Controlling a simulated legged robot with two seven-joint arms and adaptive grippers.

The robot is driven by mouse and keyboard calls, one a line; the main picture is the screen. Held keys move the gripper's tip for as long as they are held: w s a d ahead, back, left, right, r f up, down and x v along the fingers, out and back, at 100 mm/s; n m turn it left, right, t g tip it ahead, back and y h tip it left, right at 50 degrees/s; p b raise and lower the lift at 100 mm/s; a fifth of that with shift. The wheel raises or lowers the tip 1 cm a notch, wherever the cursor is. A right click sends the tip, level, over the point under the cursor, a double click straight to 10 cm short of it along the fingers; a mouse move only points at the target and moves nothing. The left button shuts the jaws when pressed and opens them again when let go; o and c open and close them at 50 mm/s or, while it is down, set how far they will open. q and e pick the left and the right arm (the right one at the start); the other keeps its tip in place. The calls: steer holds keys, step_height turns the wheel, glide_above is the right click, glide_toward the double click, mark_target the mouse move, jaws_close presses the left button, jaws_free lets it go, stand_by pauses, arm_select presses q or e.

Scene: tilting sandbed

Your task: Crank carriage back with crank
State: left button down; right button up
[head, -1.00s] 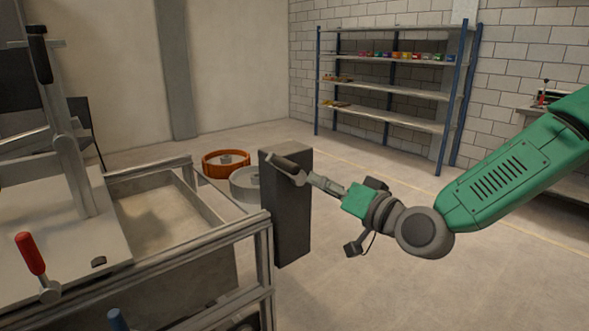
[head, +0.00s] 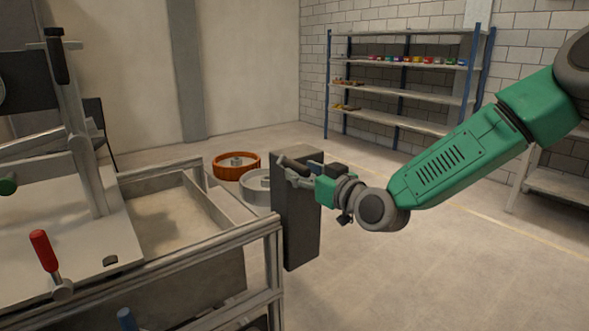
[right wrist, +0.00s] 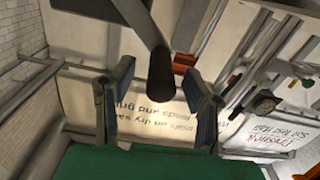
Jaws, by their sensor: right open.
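A crank handle, a dark round grip (right wrist: 161,78) on a grey arm, shows end-on in the right wrist view between the fingers of my open right gripper (right wrist: 155,105). Gaps show on both sides of it; how deep it sits between the fingers I cannot tell. In the head view, my right gripper (head: 296,172) is in front of a dark upright block, and the crank is hard to tell from the fingers. A grey upright frame (head: 88,175), possibly the carriage, stands over the sandbed (head: 165,217) at left. My left gripper is out of view.
A red-handled lever (head: 45,255) and a blue knob (head: 127,318) are at the sandbed's near side. The dark block (head: 297,225) stands off its right corner. Orange (head: 237,165) and grey (head: 256,187) round tubs lie behind. Open floor extends right, towards shelves (head: 400,85).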

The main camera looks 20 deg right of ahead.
mark_target(295, 167)
steer(key=shift+x, duration=1.65)
jaws_close()
